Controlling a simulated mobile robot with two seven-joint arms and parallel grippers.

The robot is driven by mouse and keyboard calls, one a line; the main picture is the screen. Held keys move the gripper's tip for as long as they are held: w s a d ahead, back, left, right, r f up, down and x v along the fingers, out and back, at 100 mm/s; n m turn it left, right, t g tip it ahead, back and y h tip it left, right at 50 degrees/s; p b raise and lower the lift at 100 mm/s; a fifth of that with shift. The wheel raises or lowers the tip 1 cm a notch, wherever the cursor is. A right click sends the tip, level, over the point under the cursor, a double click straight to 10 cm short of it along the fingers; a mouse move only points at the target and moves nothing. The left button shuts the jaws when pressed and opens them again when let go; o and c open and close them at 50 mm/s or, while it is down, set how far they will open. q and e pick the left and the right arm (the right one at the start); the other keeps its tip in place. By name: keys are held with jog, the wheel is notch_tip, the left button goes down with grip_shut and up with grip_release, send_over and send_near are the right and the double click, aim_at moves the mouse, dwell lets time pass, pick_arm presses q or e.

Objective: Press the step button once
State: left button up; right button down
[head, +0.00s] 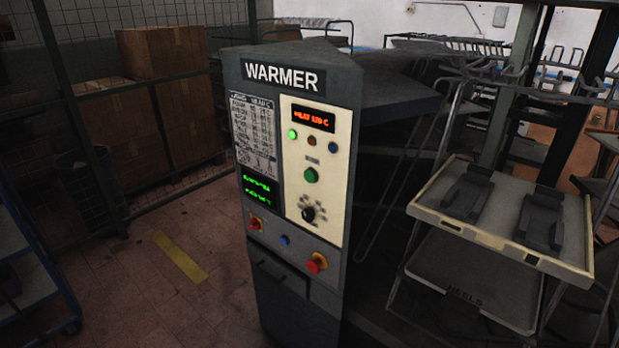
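The grey cabinet marked WARMER (303,60) stands upright in the middle of the head view. No readable label says which control is the step button. A large green button (311,175) sits mid-panel under a small unreadable label. A black knob (308,214) is under the green button. A red-lit display (312,117) is above a lit green lamp (293,134). Neither gripper is in view.
A rack shelf (440,219) with dark heel-like forms (541,218) stands close on the right, above a lower tray marked HEELS (475,284). Cardboard boxes (162,52) and a blue cart (38,290) are at left. The floor left of the cabinet is clear.

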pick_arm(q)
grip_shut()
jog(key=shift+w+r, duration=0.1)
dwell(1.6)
